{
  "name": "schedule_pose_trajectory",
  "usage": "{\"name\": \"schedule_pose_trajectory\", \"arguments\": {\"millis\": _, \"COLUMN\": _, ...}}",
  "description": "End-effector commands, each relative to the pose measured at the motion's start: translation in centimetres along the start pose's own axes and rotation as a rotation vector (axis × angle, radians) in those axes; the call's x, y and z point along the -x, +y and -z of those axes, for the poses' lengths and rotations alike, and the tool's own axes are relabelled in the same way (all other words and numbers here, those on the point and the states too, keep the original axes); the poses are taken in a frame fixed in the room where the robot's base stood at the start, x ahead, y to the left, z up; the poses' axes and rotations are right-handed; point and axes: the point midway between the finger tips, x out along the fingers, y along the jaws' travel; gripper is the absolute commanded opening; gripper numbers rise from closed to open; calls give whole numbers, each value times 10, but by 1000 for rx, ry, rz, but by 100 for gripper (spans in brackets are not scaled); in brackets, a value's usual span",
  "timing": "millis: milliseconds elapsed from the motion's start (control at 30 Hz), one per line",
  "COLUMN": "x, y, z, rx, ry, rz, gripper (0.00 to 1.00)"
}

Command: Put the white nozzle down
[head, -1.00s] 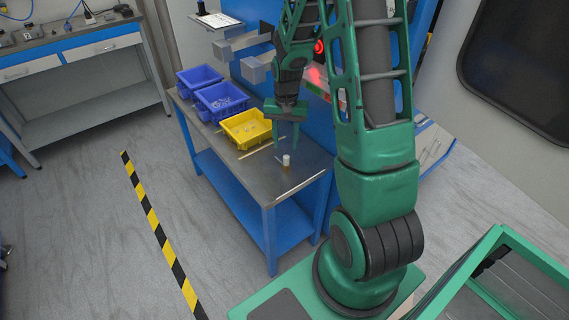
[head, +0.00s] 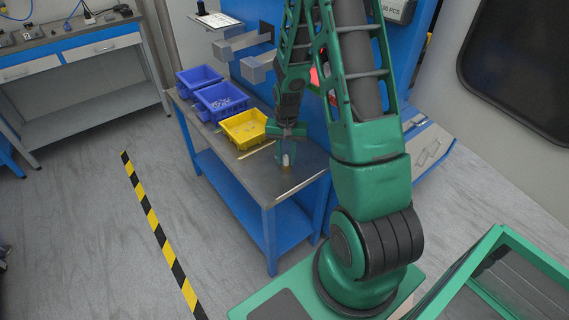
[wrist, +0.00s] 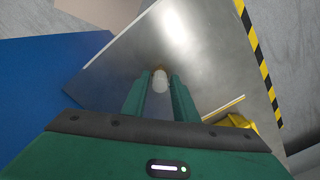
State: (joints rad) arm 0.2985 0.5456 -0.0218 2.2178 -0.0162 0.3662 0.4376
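The white nozzle (head: 286,160) stands upright near the front right of the metal-topped table (head: 245,173), with a tan part at its foot. In the wrist view the nozzle (wrist: 160,82) sits between the two green fingers of my gripper (wrist: 160,76). A narrow gap seems to show on each side of it, so the fingers look open around it, not clamped. In the head view my gripper (head: 286,158) is low over the table, its fingers on either side of the nozzle.
A yellow bin (head: 243,129) and two blue bins (head: 221,101) stand along the table to the left. A thin pale strip (head: 256,150) lies in front of the yellow bin. A blue panel (head: 256,95) rises behind. The tabletop in front of the nozzle is clear.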

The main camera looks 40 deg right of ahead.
Motion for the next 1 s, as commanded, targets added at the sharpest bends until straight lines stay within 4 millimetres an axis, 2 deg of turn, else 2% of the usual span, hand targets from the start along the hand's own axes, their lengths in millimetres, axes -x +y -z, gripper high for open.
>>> {"name": "schedule_pose_trajectory", "arguments": {"millis": 33, "x": 0, "y": 0, "z": 0, "rx": 0, "ry": 0, "rz": 0, "gripper": 13}}
{"name": "schedule_pose_trajectory", "arguments": {"millis": 100, "x": 0, "y": 0, "z": 0, "rx": 0, "ry": 0, "rz": 0, "gripper": 0}}
{"name": "schedule_pose_trajectory", "arguments": {"millis": 567, "x": 7, "y": 0, "z": 0, "rx": 0, "ry": 1, "rz": 1, "gripper": 0}}
{"name": "schedule_pose_trajectory", "arguments": {"millis": 733, "x": 26, "y": -1, "z": 1, "rx": 1, "ry": 3, "rz": 2, "gripper": 0}}
{"name": "schedule_pose_trajectory", "arguments": {"millis": 833, "x": 46, "y": -1, "z": 1, "rx": 1, "ry": 5, "rz": 3, "gripper": 0}}
{"name": "schedule_pose_trajectory", "arguments": {"millis": 1000, "x": 67, "y": -24, "z": -36, "rx": 7, "ry": 2, "rz": 3, "gripper": 0}}
